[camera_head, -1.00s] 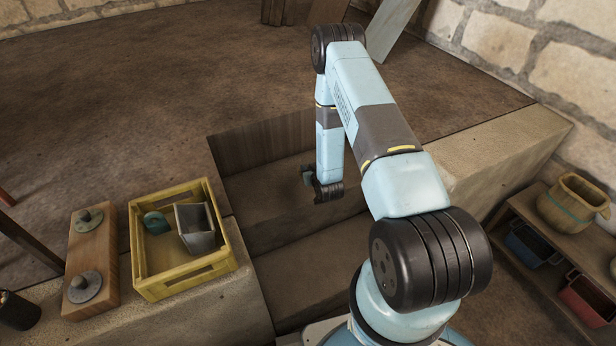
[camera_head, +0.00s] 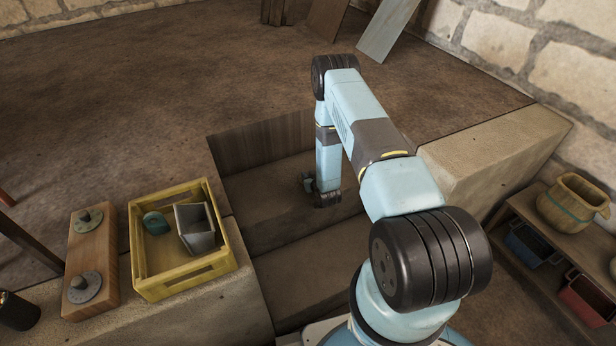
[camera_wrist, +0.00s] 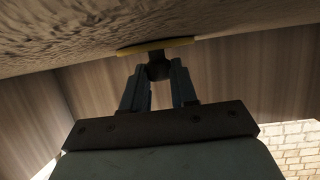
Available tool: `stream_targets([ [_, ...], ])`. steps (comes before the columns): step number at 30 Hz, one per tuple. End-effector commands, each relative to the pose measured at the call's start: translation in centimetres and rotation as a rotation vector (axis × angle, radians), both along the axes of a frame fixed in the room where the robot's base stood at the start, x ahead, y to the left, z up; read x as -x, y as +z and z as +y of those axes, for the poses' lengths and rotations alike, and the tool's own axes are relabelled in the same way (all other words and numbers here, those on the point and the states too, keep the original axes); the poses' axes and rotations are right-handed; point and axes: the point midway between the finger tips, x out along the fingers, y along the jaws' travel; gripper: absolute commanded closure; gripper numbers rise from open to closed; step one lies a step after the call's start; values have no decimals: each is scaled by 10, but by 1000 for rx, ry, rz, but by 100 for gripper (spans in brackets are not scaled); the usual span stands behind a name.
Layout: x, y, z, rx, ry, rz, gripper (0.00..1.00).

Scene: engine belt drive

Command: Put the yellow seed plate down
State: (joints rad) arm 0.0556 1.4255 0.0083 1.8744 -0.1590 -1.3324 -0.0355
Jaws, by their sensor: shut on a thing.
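In the wrist view, the yellow seed plate (camera_wrist: 156,46) shows edge-on as a thin yellow disc with a dark knob (camera_wrist: 158,68). My gripper (camera_wrist: 157,78) is shut on that knob, its two fingers on either side of it. The plate lies right against or very close to a rough brown earth surface (camera_wrist: 90,28); I cannot tell whether it touches. In the head view my gripper (camera_head: 325,205) is low inside the sunken pit (camera_head: 260,205), close to its floor, and my arm hides the plate there.
A yellow crate (camera_head: 138,255) holds a grey bin (camera_head: 195,228) and a teal piece (camera_head: 156,223). A wooden board with two discs (camera_head: 90,250) stands left of it. The pit has wooden walls and a stone ledge (camera_head: 490,150) at right. A shelf with pots (camera_head: 565,200) is far right.

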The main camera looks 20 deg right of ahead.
Motion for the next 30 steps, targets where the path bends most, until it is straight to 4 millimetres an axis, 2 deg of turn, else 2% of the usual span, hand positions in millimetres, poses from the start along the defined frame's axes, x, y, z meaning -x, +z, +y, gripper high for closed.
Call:
stream_targets([
  [5, 0, -2, 0, 0, 0, 0, 100],
  [6, 0, -2, 0, 0, 0, 0, 70],
  [13, 0, -1, 1, 0, 1, 0, 48],
  [23, 2, 1, 1, 0, 1, 1, 47],
  [26, 11, 4, 0, 0, 1, 2, 47],
  [30, 32, 13, -3, 0, 0, 2, 47],
])
